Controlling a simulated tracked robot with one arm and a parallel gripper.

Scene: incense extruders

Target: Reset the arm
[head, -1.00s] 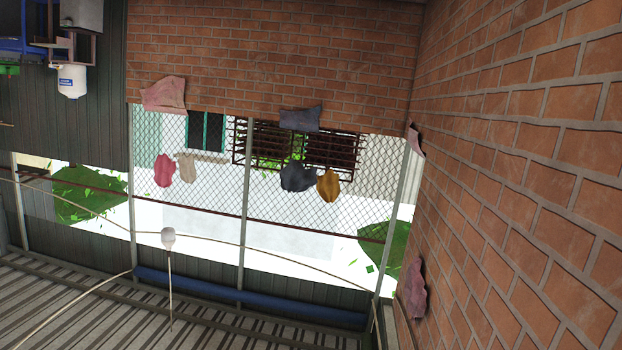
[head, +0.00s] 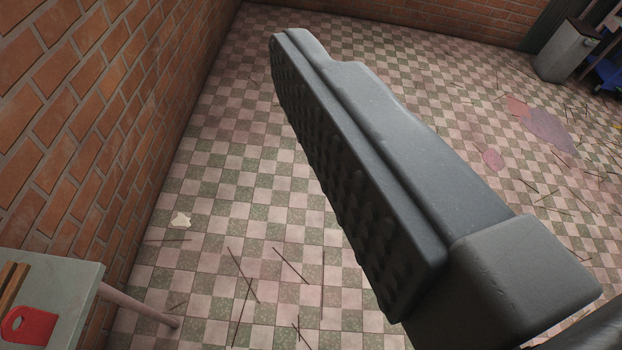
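One large dark grey finger of my gripper (head: 400,150) crosses the head view from the lower right up to the top centre. Its ridged pad faces left and down, and nothing touches it. The opposite finger is out of the picture. The exposed pad with no finger against it shows that my gripper is open and empty. It hangs over the tiled floor (head: 230,190). The rest of my arm is mostly out of view.
A brick wall (head: 90,120) stands at the left. A pale table corner (head: 75,275) with a red item (head: 38,326) is at lower left. A grey bin (head: 565,52) stands at upper right.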

